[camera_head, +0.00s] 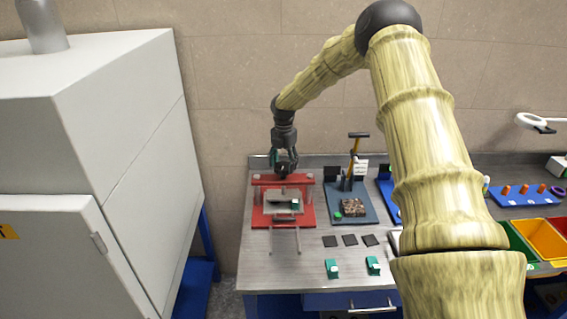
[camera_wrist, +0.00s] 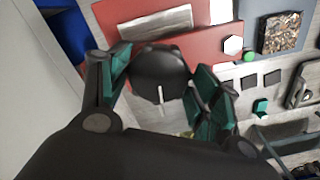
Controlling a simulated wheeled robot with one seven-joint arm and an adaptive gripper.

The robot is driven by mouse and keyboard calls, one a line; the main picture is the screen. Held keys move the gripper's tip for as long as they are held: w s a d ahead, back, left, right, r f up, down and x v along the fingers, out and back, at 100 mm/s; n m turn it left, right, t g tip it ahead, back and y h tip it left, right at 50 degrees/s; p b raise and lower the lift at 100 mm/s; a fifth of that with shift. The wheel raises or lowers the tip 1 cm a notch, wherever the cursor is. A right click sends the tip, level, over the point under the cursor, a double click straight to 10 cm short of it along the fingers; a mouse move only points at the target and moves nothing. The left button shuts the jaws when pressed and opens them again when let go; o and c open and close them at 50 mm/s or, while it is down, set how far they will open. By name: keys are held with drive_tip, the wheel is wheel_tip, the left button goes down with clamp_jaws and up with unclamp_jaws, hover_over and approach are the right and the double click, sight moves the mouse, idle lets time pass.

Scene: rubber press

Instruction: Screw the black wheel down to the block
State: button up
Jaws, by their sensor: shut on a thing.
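My gripper (camera_head: 286,168) is above the red press at the left of the bench. In the wrist view its green-padded fingers (camera_wrist: 160,80) are closed around the round black wheel (camera_wrist: 158,68), one on each side. A thin pale bar shows at the wheel's near edge. In the head view the wheel is mostly hidden by the fingers. The red press (camera_head: 258,215) has a crossbar on posts and a pale block or plate (camera_head: 278,208) low in its middle. I cannot tell whether the wheel touches the block.
A blue-grey fixture (camera_head: 368,212) with an upright lever stands right of the press. Several dark square pads (camera_head: 350,240) and two green pieces (camera_head: 332,268) lie in front. A large grey cabinet (camera_head: 100,130) stands left of the bench. Coloured bins (camera_head: 545,238) are at the right.

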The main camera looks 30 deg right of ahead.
sight(285, 164)
drive_tip(key=shift+s+d+f, duration=0.1)
drive_tip(key=shift+d+f, duration=0.05)
drive_tip(key=shift+f, duration=0.05)
drive_tip(key=o, duration=0.9)
drive_tip(key=shift+o, duration=0.4)
drive_tip(key=shift+w+d+f, duration=0.1)
drive_tip(key=shift+w+d, duration=0.1)
drive_tip(key=shift+a+r, duration=0.3)
drive_tip(key=shift+r, duration=0.25)
wheel_tip(285, 164, up, 11)
drive_tip(key=shift+d, duration=0.25)
